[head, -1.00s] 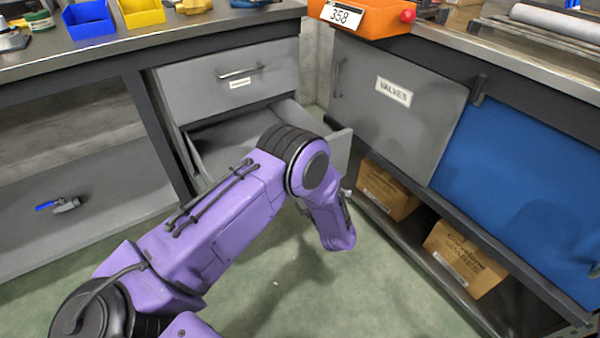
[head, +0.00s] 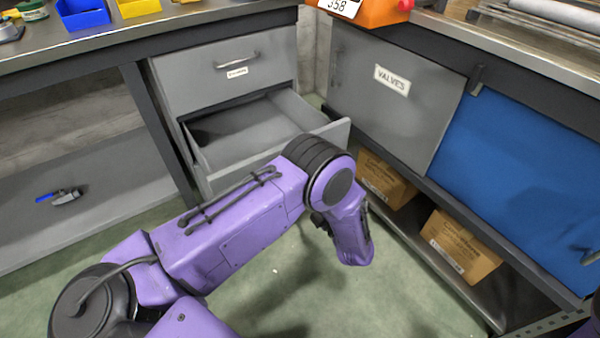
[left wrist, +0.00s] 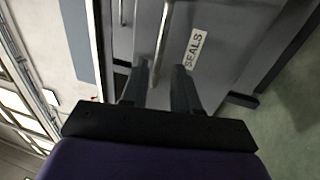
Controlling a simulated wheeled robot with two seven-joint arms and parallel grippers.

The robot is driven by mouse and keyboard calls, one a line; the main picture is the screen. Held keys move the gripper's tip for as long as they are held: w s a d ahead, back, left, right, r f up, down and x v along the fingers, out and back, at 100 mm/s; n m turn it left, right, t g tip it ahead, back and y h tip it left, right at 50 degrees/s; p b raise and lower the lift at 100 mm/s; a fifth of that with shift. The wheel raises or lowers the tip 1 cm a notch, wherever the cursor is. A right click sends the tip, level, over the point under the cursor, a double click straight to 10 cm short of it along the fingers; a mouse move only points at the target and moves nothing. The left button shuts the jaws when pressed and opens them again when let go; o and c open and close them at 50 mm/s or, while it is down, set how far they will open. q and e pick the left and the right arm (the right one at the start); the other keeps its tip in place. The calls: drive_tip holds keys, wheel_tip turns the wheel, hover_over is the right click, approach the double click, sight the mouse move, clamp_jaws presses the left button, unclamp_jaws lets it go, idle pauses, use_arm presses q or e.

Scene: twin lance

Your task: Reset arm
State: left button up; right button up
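My left arm (head: 250,225) comes in from the left, bent in front of the drawer unit, with its end pointing down over the floor. Its fingers do not show clearly in the head view. In the left wrist view my left gripper (left wrist: 160,78) is open, its two dark fingers apart. Beyond them are a bar handle (left wrist: 163,40) and a grey front with a "SEALS" label (left wrist: 194,48). I cannot tell whether the handle lies between the fingertips; nothing is visibly gripped. My right gripper is not in view; only a purple bit of me shows at the right edge.
The lower drawer (head: 285,112) stands open behind my arm; the upper drawer (head: 195,82) is shut. At right are a grey "VALVES" panel (head: 420,125), a blue panel (head: 520,180) and cardboard boxes (head: 460,246) on a low shelf. A blue-handled valve (head: 66,197) lies on the left shelf.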

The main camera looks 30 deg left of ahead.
use_arm(q)
drive_tip(key=shift+v, duration=1.4)
